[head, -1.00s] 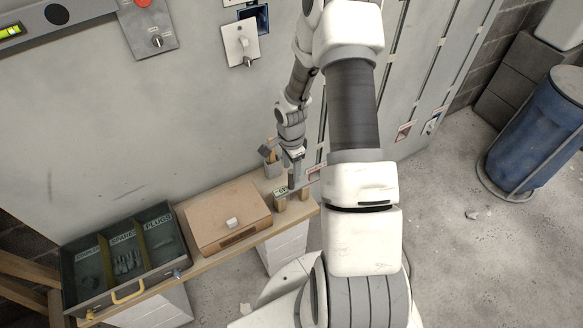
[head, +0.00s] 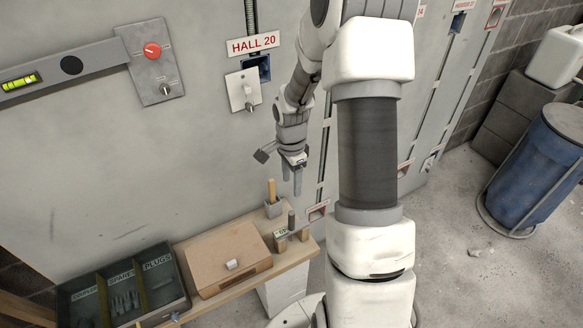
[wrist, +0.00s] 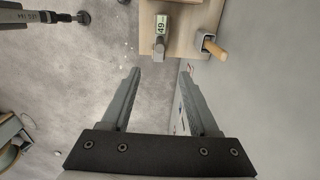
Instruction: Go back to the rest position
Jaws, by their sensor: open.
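My gripper (head: 292,184) hangs in front of the wall in the head view, above the right end of the wooden shelf (head: 214,245). It points down and its two fingers are apart with nothing between them. The wrist view also shows the gripper (wrist: 158,75) open and empty, with bare floor between the fingers. Below it on the shelf stand a small block marked 49 (wrist: 160,27) and a grey cup holding a wooden handle (wrist: 213,48). The gripper is clear of both.
A cardboard-brown box (head: 228,258) and a dark divided tray (head: 120,290) sit on the shelf. A blue drum (head: 538,168) stands at right on open floor.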

